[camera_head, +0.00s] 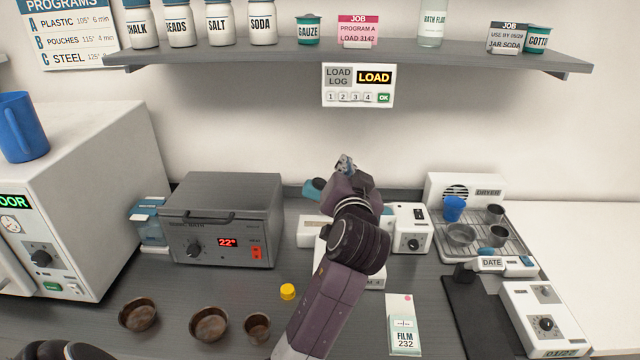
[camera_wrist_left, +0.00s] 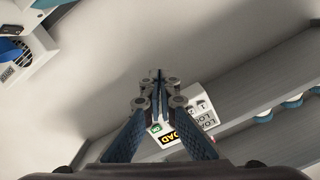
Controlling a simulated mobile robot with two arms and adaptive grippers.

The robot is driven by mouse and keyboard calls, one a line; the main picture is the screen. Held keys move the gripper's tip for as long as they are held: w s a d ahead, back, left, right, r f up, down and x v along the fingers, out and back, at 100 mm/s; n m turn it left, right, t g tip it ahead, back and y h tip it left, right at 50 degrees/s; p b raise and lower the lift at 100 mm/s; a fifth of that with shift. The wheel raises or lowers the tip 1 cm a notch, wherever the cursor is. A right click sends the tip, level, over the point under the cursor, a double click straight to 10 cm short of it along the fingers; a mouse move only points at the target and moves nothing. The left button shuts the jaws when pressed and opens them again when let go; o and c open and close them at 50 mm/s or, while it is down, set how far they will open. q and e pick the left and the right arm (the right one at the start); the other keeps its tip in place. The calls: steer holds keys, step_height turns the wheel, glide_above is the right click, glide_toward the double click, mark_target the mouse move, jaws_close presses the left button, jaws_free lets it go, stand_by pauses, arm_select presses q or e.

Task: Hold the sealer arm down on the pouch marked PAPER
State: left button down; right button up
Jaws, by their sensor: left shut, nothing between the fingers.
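My left gripper (camera_head: 346,163) is raised near the wall, above the back of the counter, with its fingers shut and empty. Its closed fingers (camera_wrist_left: 159,80) also show in the left wrist view. A white device (camera_head: 410,228) with a dial, probably the sealer, stands behind my left arm. A pale part (camera_head: 313,232) and a blue piece (camera_head: 313,188) show left of the arm; I cannot tell whether the blue piece is the sealer's handle. My arm hides the middle of the device. No pouch marked PAPER can be made out. My right gripper is out of view.
A pouch box marked FILM 232 (camera_head: 404,335) stands at the front. The grey bath (camera_head: 222,222) is left, with brown bowls (camera_head: 209,324) and a yellow cap (camera_head: 288,291) before it. The dryer rack (camera_head: 480,240) is right. A LOAD LOG panel (camera_head: 358,85) hangs on the wall.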

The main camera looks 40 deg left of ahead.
arm_select(q)
steer(key=f, duration=0.1)
steer(key=s+f+n+g, duration=0.1)
steer(key=s+a+f+g, duration=0.1)
steer(key=f, duration=0.1)
steer(key=shift+f+n, duration=0.1)
steer(key=shift+n, duration=0.2)
steer(key=shift+a, duration=0.1)
steer(key=p, duration=0.3)
glide_above(325, 182)
steer(key=s+d, duration=0.2)
steer(key=d, duration=0.1)
steer(key=f, duration=0.3)
steer(key=f+p, duration=0.1)
steer(key=s+a+f, duration=0.1)
steer(key=shift+f+p, duration=0.3)
steer(key=shift+f, duration=0.05)
steer(key=shift+w, duration=0.1)
